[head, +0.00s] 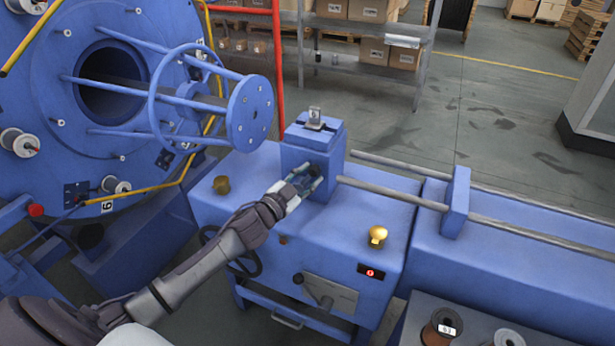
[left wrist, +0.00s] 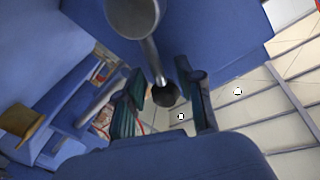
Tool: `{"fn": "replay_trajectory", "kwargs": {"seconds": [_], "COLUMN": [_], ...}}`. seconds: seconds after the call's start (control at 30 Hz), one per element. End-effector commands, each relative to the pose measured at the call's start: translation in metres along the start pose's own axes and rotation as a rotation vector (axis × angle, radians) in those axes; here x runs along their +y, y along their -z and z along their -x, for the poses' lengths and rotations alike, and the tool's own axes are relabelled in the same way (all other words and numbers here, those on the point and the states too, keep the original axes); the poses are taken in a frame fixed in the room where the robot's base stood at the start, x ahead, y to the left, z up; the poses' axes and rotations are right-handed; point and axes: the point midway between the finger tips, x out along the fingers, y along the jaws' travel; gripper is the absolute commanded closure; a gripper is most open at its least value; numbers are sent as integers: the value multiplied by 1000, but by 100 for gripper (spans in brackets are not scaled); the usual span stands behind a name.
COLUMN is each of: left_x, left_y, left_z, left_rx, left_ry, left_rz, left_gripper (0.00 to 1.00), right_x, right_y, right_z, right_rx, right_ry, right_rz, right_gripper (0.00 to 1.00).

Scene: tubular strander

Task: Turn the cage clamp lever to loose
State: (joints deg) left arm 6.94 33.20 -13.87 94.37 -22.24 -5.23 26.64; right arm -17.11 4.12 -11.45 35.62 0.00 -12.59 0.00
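My left gripper (head: 307,182) is at the front face of the blue block (head: 321,140) on the machine table. In the left wrist view, a lever (left wrist: 152,55) with a grey rod runs from a round grey hub (left wrist: 135,14) down to a dark ball knob (left wrist: 165,95). The knob shows between the two fingers of my left gripper (left wrist: 163,100), with gaps on both sides. The fingers look open. In the head view, the gripper hides most of the lever, and I cannot read its set position. My right gripper is not in view.
A large blue drum with spools (head: 60,120) and a cage end disc (head: 250,113) stand to the left. A yellow mushroom button (head: 377,236), a brass knob (head: 221,185) and a front plate (head: 331,294) are nearby.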

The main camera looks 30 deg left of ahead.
Motion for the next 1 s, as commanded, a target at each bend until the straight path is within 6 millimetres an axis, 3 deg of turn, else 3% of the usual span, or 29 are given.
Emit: {"fn": "replay_trajectory", "kwargs": {"seconds": [0.1, 0.33, 1.0], "left_x": [0, 0, -7], "left_y": [0, 0, 7], "left_z": [0, 0, 0], "left_rx": [0, 1, 29], "left_ry": [0, 0, 11], "left_rz": [0, 0, 66], "left_gripper": [64, 100, 100], "right_x": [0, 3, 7], "right_y": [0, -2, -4], "right_z": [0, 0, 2], "right_rx": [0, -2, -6], "right_ry": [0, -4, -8], "right_rz": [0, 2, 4], "right_gripper": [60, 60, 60]}}
